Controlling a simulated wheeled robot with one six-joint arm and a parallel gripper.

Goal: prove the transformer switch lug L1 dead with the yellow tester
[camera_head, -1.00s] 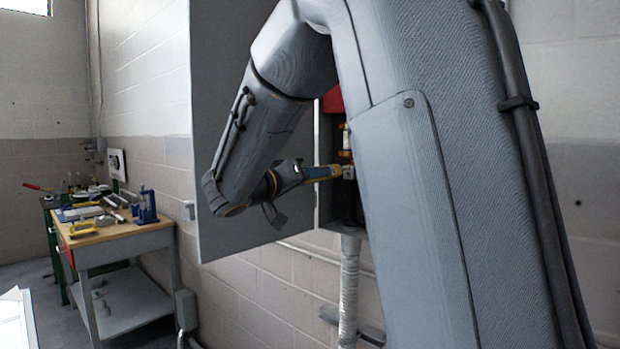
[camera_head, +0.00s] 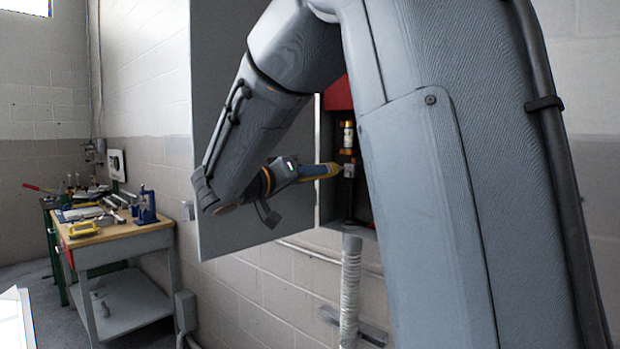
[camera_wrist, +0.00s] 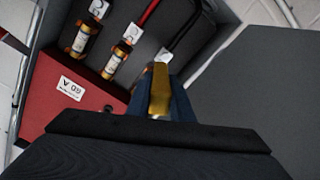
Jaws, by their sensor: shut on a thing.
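My gripper (camera_head: 292,170) is shut on the yellow tester (camera_head: 322,171), which points right into the open switch box (camera_head: 328,213). In the wrist view the tester (camera_wrist: 160,92) stands between the dark fingers (camera_wrist: 160,100). Its tip is at or very near the rightmost visible metal lug (camera_wrist: 163,56); I cannot tell whether they touch. Two other lugs, a middle one (camera_wrist: 132,33) and a left one (camera_wrist: 98,8), sit above fuses. No L1 marking is readable. The tester's display is not readable, and my arm hides much of the box in the head view.
The box's grey door (camera_head: 225,215) stands open at left. A red block (camera_wrist: 66,112) with a white label fills the box's lower left in the wrist view. Red and black cables (camera_wrist: 183,28) run near the lugs. A workbench (camera_head: 125,240) with tools stands far left.

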